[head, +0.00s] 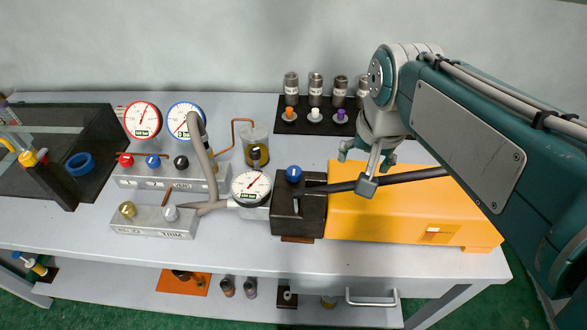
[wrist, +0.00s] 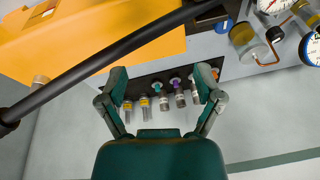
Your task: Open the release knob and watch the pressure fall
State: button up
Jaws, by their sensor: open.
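A yellow hand pump (head: 400,215) lies on the bench with a black block (head: 290,212) at its left end. A blue knob (head: 294,173) stands on the block; other blue, red, black, brass and silver knobs sit on manifolds further left, and no readable label marks the release knob. A round white gauge (head: 251,187) with a red needle is beside the block; its reading is too small to tell. A black lever (head: 420,174) runs over the pump. My gripper (head: 361,166) is open and empty near the lever, right of the blue knob. The wrist view shows its spread fingers (wrist: 160,86).
Red-rimmed (head: 142,120) and blue-rimmed (head: 184,121) gauges stand at the back left above a grey manifold (head: 150,182). A front manifold (head: 150,224), a hose (head: 201,150) and an oil jar (head: 257,150) are nearby. A black rack (head: 290,127) with several fittings is behind.

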jog(key=w+a+f+m+g, duration=0.1)
jog(key=w+a, duration=0.4)
jog(key=w, duration=0.1)
jog(key=m+g, duration=0.2)
send_near(294, 170)
jog(key=shift+h, duration=0.3)
jog(key=f, duration=1)
jog(key=shift+a, duration=0.35)
jog(key=c, duration=1.2)
